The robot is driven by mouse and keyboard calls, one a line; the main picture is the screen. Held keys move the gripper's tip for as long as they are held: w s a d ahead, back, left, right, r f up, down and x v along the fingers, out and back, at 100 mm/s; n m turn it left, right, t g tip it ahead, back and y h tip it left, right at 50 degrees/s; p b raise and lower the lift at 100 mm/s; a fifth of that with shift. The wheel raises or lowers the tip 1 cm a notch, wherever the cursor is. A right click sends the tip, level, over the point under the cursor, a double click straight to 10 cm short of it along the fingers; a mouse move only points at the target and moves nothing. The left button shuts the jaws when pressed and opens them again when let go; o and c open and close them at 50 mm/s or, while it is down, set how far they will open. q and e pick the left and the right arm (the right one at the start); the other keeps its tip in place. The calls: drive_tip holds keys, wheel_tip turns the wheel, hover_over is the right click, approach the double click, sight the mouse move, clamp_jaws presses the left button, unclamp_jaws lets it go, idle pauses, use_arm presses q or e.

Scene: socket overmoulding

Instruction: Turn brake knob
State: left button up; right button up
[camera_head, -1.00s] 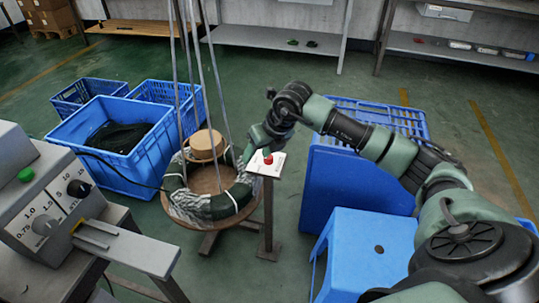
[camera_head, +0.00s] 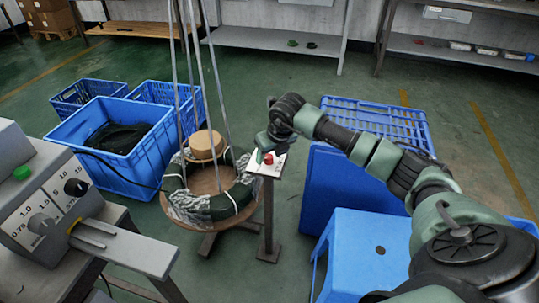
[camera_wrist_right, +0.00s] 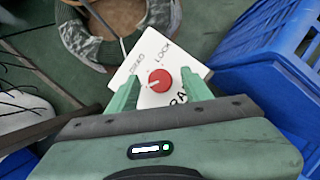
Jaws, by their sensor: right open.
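The red brake knob (camera_head: 268,158) sits on a small white panel (camera_head: 275,170) on top of a metal post. In the right wrist view, the knob (camera_wrist_right: 160,80) shows as a round red dial with a white mark, with the word LOCK and other lettering around it on the panel (camera_wrist_right: 143,68). My right gripper (camera_head: 262,156) is over the panel with its fingers open. In the right wrist view, its two green fingertips (camera_wrist_right: 156,85) stand to either side and short of the knob, with a gap on both sides. My left gripper is not in view.
A round wire stand (camera_head: 185,222) with a cable coil (camera_head: 235,200) is left of the post. Blue crates (camera_head: 150,170) stand behind it. A blue stool (camera_head: 370,235) and blue crate (camera_head: 325,195) are to the right. A grey machine (camera_head: 50,190) is at left.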

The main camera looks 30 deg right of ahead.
clamp_jaws()
drive_tip(key=shift+m, duration=0.4)
drive_tip(key=m+h, duration=0.1)
drive_tip(key=m, duration=0.2)
drive_tip(key=shift+a+p, duration=0.15)
drive_tip(key=shift+p, duration=0.25)
drive_tip(key=shift+w+m+g+h, duration=0.1)
drive_tip(key=shift+m+g+h, duration=0.4)
drive_tip(key=shift+m, duration=0.4)
drive_tip(key=m+h, duration=0.1)
drive_tip(key=m, duration=0.1)
drive_tip(key=shift+a+m, duration=0.1)
drive_tip(key=shift+m, duration=0.2)
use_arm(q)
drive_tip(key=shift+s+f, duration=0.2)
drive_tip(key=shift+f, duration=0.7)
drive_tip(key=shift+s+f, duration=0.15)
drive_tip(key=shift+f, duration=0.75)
use_arm(e)
drive_tip(key=shift+w+m+g+h, duration=0.1)
drive_tip(key=shift+m+g+h, duration=0.2)
drive_tip(key=shift+m+g, duration=0.85)
drive_tip(key=shift+m+t, duration=0.35)
drive_tip(key=shift+m, duration=0.4)
